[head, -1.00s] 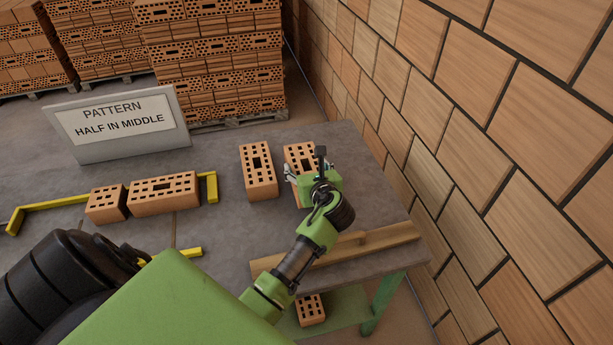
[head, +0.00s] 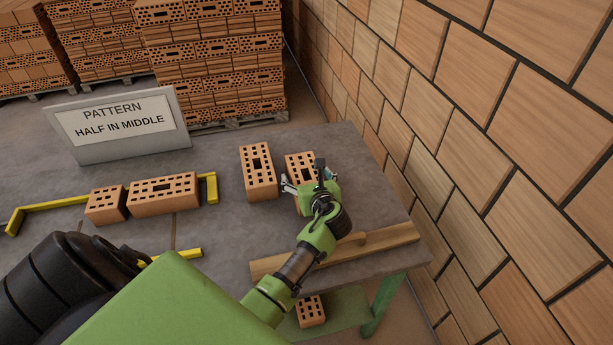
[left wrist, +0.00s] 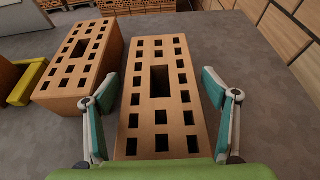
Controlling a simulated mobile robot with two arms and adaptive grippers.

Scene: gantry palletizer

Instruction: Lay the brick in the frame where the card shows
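The card (head: 118,122) stands at the back of the table and reads "PATTERN HALF IN MIDDLE". The frame shows as yellow corner pieces (head: 212,188) on the table. Inside it, a short half brick (head: 106,204) lies at the left of a longer brick (head: 162,194). Two more perforated bricks lie to the right, a left one (head: 258,172) and a right one (head: 299,162). My left gripper (head: 311,181) is over the right one and partly hides it. In the left wrist view its open fingers (left wrist: 160,80) flank that brick (left wrist: 160,120), with gaps on both sides. My right gripper is not seen.
In the left wrist view the neighbouring brick (left wrist: 78,62) is close to the left finger. A wooden float or board (head: 385,240) lies along the table's front right edge. A brick (head: 310,311) sits on the lower shelf. A brick wall rises at the right; brick pallets (head: 215,65) stand behind.

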